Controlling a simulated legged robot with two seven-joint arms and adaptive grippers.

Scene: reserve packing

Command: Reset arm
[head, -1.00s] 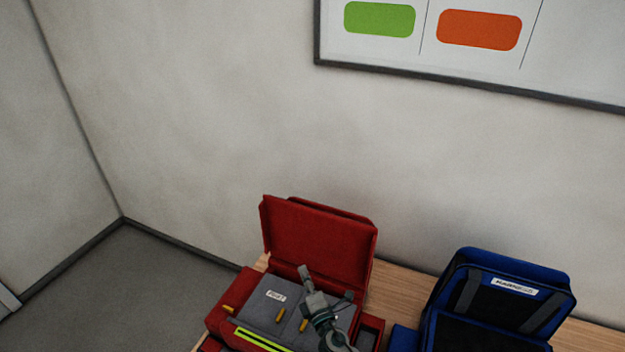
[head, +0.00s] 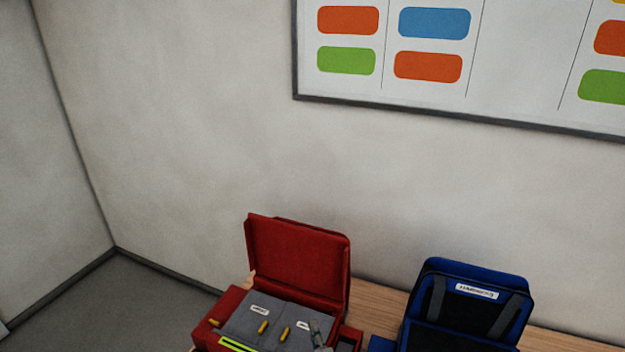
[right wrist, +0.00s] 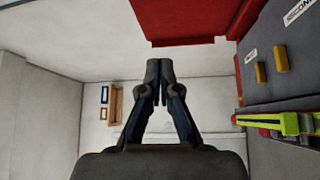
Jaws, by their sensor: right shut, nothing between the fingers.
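My right gripper (head: 317,326) shows at the bottom edge of the head view, over the front right part of an open red case (head: 297,262). In the right wrist view my right gripper (right wrist: 160,72) has its fingers together with nothing between them. The red case's lid (right wrist: 190,18) is at the top of that view, and its grey panels with yellow toggles are at the right, apart from the fingers. Most of my right arm is below the head view. My left gripper is in neither view.
A blue open case (head: 465,300) stands right of the red case on a wooden table (head: 378,306). A whiteboard (head: 520,70) with coloured blocks hangs on the wall behind. Grey floor (head: 120,305) lies free at the left.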

